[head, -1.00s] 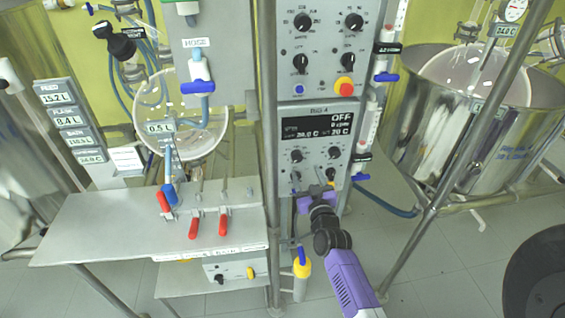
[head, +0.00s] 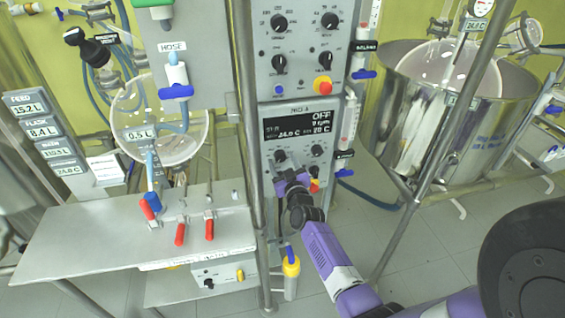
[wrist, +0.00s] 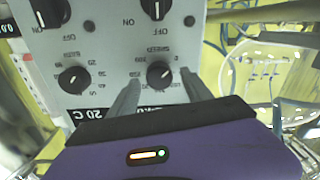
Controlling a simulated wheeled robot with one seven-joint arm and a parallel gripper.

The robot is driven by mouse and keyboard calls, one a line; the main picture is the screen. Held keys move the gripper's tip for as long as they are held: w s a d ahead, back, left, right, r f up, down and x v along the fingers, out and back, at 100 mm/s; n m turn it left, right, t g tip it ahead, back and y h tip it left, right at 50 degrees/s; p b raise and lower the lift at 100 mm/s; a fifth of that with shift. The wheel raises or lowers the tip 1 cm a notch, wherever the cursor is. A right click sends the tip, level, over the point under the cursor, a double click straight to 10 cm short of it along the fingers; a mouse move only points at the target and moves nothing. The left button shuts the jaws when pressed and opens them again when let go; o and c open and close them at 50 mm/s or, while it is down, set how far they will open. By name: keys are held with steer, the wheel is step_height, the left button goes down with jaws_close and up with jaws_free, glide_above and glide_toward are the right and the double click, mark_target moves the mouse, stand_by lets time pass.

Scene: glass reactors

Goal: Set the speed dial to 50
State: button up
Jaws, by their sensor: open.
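The speed dial (wrist: 160,75) is a black knob with a pale pointer and numbers around it, upside down in the wrist view. In the head view it is the left knob (head: 281,156) below the display. My gripper (wrist: 161,80) is open, its two grey fingers on either side of the dial; I cannot tell whether they touch it. In the head view my gripper (head: 288,178) is at the lower left of the panel, over part of its lower controls. The display (head: 297,125) reads OFF, 0 rpm and 20 C. The dial's exact setting is too small to read.
A second knob (wrist: 72,80) sits beside the dial, with ON switches (wrist: 155,8) close by. A red emergency button (head: 322,86) is on the panel above. A metal bench (head: 110,240) with red-handled valves stands left. A steel vessel (head: 420,120) stands right, behind a post.

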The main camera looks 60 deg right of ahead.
jaws_close()
stand_by(0.3)
steer(key=shift+m, duration=0.3)
steer(key=m+b, duration=0.2)
steer(key=m, duration=0.1)
steer(key=shift+f, duration=0.1)
steer(key=shift+m+b, duration=0.6)
steer(key=shift+m, duration=2)
steer(key=shift+d, duration=0.1)
